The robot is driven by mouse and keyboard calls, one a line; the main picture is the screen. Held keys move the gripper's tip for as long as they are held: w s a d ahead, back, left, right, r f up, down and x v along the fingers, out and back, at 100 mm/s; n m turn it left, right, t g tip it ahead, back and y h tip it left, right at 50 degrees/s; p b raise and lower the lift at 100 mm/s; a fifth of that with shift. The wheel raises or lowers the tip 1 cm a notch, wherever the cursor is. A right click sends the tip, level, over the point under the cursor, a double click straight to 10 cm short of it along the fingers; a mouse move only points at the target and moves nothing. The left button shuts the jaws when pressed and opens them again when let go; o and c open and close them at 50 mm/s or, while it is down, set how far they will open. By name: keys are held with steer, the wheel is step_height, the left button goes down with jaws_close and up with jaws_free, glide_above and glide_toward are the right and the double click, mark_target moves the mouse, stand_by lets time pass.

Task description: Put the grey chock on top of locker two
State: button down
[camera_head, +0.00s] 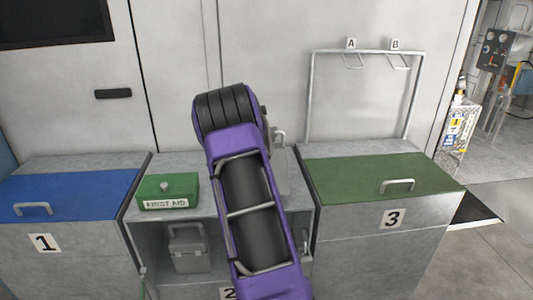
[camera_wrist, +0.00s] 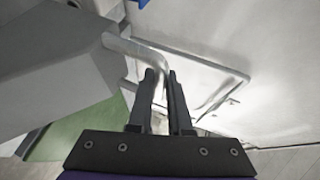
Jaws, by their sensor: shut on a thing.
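The grey chock (camera_wrist: 62,80) fills the left of the wrist view, with a bent metal handle (camera_wrist: 135,50). My gripper (camera_wrist: 160,80) is shut on that handle. In the head view the chock (camera_head: 282,172) shows partly behind my purple arm, over the right part of locker two's top. I cannot tell whether it touches the top. Locker two (camera_head: 148,218) stands in the middle with an open-fronted compartment; its number is partly covered by my arm. My fingers are hidden in the head view.
A green first aid box (camera_head: 168,192) sits on locker two's left part. A grey case (camera_head: 190,250) stands inside its compartment. Locker one (camera_head: 80,192), blue-lidded, is left; locker three (camera_head: 350,178), green-lidded, is right. A metal frame (camera_head: 312,100) with hooks rises behind locker three.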

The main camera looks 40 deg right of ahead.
mark_target(275, 144)
steer(key=shift+f+b, duration=0.4)
steer(key=shift+f, duration=2.1)
steer(key=c, duration=1.2)
jaws_free()
steer(key=shift+s+f, duration=0.1)
steer(key=shift+f, duration=0.15)
steer(key=shift+c, duration=0.2)
steer(key=o, duration=0.4)
steer(key=shift+r, duration=0.2)
steer(key=shift+a, duration=0.1)
steer(key=shift+a+r, duration=0.1)
steer(key=shift+a, duration=0.1)
steer(key=v, duration=1.1)
steer(key=shift+s+a+p, duration=0.15)
steer(key=shift+p, duration=0.15)
steer(key=shift+r, duration=0.1)
